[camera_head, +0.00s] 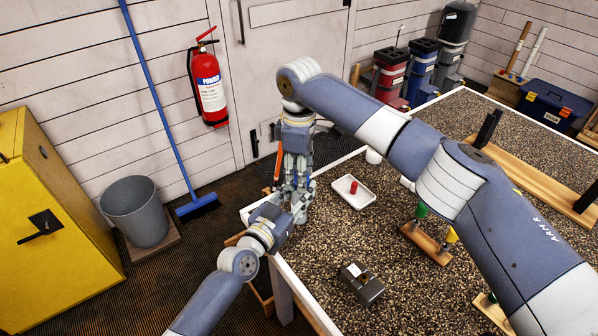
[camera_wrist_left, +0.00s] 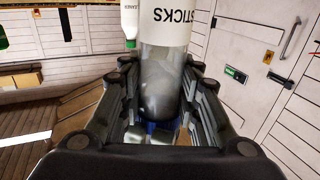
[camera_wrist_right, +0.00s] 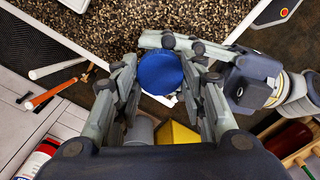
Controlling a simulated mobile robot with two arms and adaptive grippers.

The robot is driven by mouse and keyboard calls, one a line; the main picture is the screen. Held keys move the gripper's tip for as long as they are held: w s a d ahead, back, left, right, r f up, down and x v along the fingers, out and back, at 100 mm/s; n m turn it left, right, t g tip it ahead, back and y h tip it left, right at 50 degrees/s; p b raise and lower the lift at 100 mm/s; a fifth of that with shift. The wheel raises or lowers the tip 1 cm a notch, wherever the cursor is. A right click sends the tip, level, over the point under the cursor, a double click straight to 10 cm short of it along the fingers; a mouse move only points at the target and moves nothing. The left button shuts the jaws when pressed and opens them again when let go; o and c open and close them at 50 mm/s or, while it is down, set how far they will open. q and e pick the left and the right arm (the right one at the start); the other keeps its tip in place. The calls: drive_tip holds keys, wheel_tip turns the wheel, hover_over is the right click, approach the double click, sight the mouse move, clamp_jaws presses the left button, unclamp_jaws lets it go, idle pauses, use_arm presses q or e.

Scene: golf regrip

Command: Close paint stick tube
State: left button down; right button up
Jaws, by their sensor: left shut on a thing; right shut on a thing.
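The paint stick tube (camera_wrist_left: 160,85) is clear with a white label reading "STICKS", upside down in the left wrist view. My left gripper (camera_head: 290,207) is shut on it. A round blue cap (camera_wrist_right: 160,72) shows end-on between the fingers of my right gripper (camera_wrist_right: 160,100), which is shut on it. The left gripper's fingers reach in beside the cap in the right wrist view. The tube is hidden there, so I cannot tell whether the cap is seated.
A white tray (camera_head: 367,200) with a red piece (camera_head: 353,187) lies on the pebbled table (camera_head: 330,240). A dark metal block (camera_head: 361,284) and a wooden rack (camera_head: 425,243) stand nearby. A grey bin (camera_head: 134,212) and yellow cabinet (camera_head: 55,215) stand at left.

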drive_tip(key=m, duration=1.1)
drive_tip(key=shift+m, duration=0.3)
drive_tip(key=m, duration=0.5)
drive_tip(key=shift+m, duration=0.4)
drive_tip(key=m, duration=0.3)
drive_tip(key=shift+m, duration=0.4)
drive_tip(key=m, duration=2)
drive_tip(key=shift+d, duration=0.1)
